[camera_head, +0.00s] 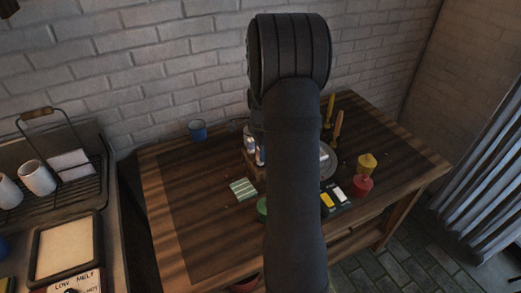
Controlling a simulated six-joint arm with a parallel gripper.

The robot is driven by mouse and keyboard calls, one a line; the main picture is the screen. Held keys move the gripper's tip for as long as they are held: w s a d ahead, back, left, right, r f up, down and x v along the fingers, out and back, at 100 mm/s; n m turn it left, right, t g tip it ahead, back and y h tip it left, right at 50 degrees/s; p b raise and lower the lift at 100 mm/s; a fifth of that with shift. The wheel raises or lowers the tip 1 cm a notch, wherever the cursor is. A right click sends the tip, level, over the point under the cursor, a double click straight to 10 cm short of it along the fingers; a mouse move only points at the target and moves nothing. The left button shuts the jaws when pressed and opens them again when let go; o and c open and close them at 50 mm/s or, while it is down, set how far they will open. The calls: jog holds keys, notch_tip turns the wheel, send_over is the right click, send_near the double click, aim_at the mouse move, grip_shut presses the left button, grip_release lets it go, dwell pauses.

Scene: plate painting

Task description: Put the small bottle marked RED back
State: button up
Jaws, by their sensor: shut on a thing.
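Small bottles with pale and blue parts (251,144) stand at a wooden holder (249,163) on the table, just left of my arm. Their markings are too small to read, so I cannot pick out the one marked RED. My own dark arm rises through the middle of the view and covers part of the holder and the table behind it. My gripper's fingers are hidden behind the arm, as is anything between them.
A round plate (327,160) shows partly right of my arm, near upright brushes (338,124). A yellow bottle (367,162) and red bottle (362,186) stand further right. A blue cup (198,131) is at the back left. The table's left side (195,210) is clear.

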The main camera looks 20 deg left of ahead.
jog(key=shift+r, duration=0.3)
jog(key=shift+f, duration=0.15)
jog(key=shift+f, duration=1.45)
jog(key=o, duration=1.3)
jog(key=shift+r, duration=3.5)
